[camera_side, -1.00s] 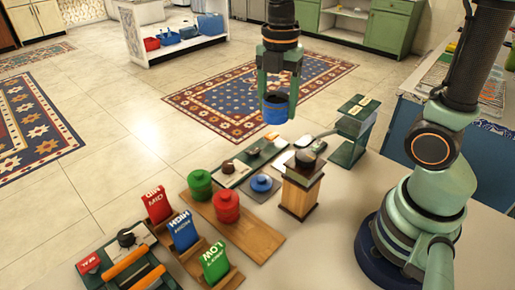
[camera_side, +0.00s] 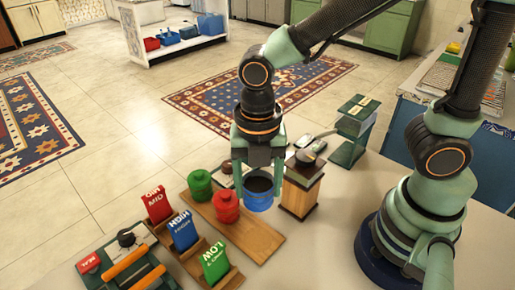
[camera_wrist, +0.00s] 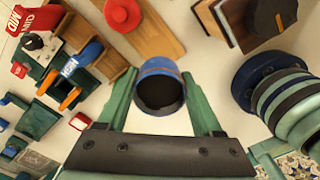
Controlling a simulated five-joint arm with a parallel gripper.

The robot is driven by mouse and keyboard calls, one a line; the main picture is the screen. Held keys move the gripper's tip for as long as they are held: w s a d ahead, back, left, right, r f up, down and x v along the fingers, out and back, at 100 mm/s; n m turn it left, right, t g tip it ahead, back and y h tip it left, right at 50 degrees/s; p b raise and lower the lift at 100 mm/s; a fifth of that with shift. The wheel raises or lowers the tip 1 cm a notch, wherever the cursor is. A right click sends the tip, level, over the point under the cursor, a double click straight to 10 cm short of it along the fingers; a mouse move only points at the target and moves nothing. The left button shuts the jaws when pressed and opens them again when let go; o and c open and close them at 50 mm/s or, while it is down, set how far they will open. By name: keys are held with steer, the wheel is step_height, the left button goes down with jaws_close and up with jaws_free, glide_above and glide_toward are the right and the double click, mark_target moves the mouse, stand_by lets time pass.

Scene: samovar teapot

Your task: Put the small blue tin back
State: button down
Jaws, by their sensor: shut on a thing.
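The small blue tin (camera_side: 258,201) is open-topped with a dark inside. My gripper (camera_side: 258,184) is shut on it, a finger on each side, and holds it upright. In the side view the tin appears just right of the red tin (camera_side: 227,207), before the wooden block stand (camera_side: 300,195). In the wrist view the blue tin (camera_wrist: 160,68) sits between my fingers (camera_wrist: 160,98). The green tin (camera_side: 200,185) and the red tin stand lidded on a wooden board (camera_side: 252,237), whose near right end is bare. The blue lid is hidden in the side view.
Red MID (camera_side: 157,204), blue HIGH (camera_side: 182,231) and green LOW (camera_side: 214,262) cards stand in wooden holders left of the board. A device with orange bars (camera_side: 130,265) is at the front left.

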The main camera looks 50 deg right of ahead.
mark_target(258, 236)
step_height(258, 236, down, 13)
steer(key=shift+r, duration=0.1)
stand_by(0.4)
steer(key=shift+c, duration=0.2)
jaws_free()
